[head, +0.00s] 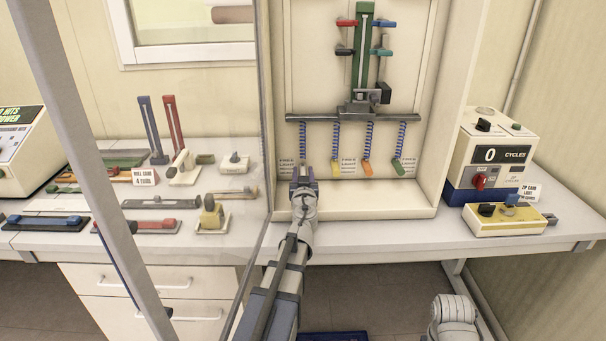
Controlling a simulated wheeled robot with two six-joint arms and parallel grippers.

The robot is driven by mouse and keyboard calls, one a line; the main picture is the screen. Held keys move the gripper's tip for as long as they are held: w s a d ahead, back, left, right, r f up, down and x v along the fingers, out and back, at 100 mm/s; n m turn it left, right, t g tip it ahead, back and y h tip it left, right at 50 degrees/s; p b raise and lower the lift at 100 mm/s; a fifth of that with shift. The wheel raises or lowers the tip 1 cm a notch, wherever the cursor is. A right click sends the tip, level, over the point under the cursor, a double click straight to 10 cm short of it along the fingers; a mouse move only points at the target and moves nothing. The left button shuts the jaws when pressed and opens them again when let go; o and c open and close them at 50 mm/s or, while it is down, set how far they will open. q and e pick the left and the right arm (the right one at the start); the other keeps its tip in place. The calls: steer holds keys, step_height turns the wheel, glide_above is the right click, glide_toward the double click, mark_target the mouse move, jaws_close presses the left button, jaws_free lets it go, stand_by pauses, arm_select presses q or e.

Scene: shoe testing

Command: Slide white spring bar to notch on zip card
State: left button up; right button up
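Several blue coil springs hang from a grey horizontal bar (355,117) inside the cream case. Three carry yellow (336,167), orange (367,167) and green (398,167) end pieces. The far-left spring (303,136) runs down to my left gripper (304,171); its white end bar is hidden or too small to make out there. The gripper's fingers are at that spring's lower end, but I cannot tell whether they grip it. Small printed cards (348,165) sit on the back panel beside the springs; no notch is clear.
The case's side walls and front ledge (385,212) enclose the springs. A cycle counter box (494,147) and a yellow control box (504,219) stand at right. A clear panel edge (264,100) and several clamp-like pieces (150,202) are at left.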

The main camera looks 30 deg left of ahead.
arm_select(q)
steer(key=shift+o, duration=1)
steer(key=v, duration=0.8)
steer(key=shift+w, duration=0.15)
